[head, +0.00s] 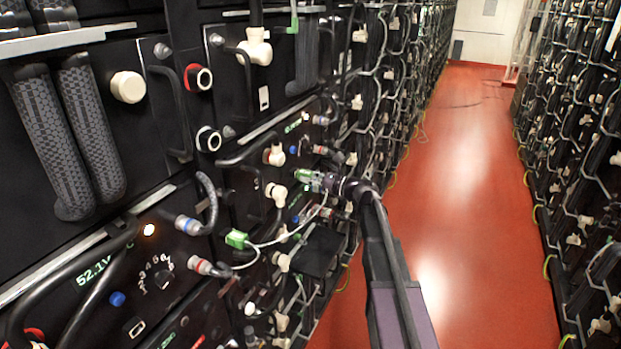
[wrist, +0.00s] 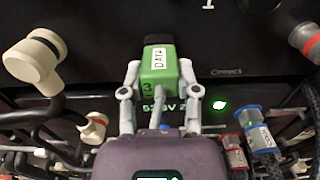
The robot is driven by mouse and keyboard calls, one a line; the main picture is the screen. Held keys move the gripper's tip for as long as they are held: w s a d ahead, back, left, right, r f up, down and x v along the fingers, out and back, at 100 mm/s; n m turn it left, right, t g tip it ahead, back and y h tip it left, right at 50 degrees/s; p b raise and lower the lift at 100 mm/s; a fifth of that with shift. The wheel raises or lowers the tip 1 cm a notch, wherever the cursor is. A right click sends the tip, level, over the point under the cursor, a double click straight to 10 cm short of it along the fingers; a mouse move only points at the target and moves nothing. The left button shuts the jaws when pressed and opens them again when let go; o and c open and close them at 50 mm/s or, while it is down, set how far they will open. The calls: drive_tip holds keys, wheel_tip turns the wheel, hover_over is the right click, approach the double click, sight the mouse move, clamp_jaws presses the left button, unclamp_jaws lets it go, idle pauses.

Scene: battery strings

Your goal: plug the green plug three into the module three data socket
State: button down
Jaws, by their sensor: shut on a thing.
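My gripper (wrist: 160,98) is shut on a green plug (wrist: 158,75) marked "DATA" and "3" in the wrist view. One finger lies on each side of it. The plug's dark nose points away from me, at the black module front. I cannot tell whether it touches the front. The data socket is hidden or cannot be made out. In the head view my gripper (head: 322,182) is close to the rack front with the green plug (head: 304,176) at its tip.
Another green plug (head: 237,239) with a white cable is on a nearer module. A cream plug (wrist: 35,58) with a black cable is left of my gripper. Red (wrist: 235,155) and blue (wrist: 258,140) ringed connectors are on the right.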

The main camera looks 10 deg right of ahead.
drive_tip(key=shift+w+a, duration=0.2)
drive_tip(key=shift+a, duration=0.05)
drive_tip(key=shift+c, duration=1.3)
unclamp_jaws()
drive_tip(key=shift+a, duration=0.1)
drive_tip(key=shift+v, duration=3.8)
drive_tip(key=shift+c, duration=0.2)
